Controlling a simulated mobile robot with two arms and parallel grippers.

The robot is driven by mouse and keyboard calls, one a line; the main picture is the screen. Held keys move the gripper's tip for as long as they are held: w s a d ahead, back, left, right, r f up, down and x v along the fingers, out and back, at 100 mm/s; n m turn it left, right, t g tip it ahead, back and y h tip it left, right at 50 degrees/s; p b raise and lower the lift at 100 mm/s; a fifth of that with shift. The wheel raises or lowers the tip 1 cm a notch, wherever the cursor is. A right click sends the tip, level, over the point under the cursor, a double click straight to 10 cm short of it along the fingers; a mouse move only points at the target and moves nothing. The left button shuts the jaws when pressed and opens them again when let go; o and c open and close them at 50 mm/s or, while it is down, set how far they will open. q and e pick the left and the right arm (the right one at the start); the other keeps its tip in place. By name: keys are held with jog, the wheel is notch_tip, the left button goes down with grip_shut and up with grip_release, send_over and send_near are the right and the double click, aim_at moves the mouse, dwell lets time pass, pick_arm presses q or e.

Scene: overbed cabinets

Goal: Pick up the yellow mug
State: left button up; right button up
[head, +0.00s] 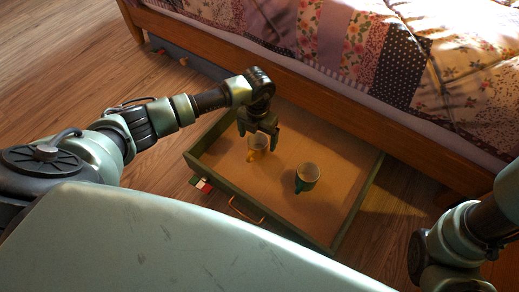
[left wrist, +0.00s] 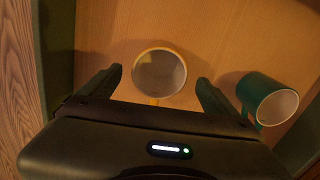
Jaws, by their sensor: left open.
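The yellow mug (head: 257,148) stands upright in the open drawer, with its pale opening facing up. My left gripper (head: 259,132) is above it, pointing down and partly covering the mug's far side. In the left wrist view the yellow mug (left wrist: 160,74) lies between and just beyond the two open fingers of my left gripper (left wrist: 158,88). Its handle points toward the gripper body. I cannot tell whether the fingers touch it. My right gripper is not in view; only part of my right arm shows at the right edge.
The drawer (head: 345,205) has green walls and pulls out from under the bed (head: 420,140). Wooden floor lies at the left.

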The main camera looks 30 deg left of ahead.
aim_at(257, 147)
pick_arm(q)
jog(key=shift+f, duration=0.55)
notch_tip(257, 147, down, 5)
jog(key=b, duration=0.5)
jog(key=shift+s+a+r, duration=0.1)
jog(key=shift+s, duration=0.05)
jog(key=shift+r, duration=0.1)
jog(key=c, duration=1.7)
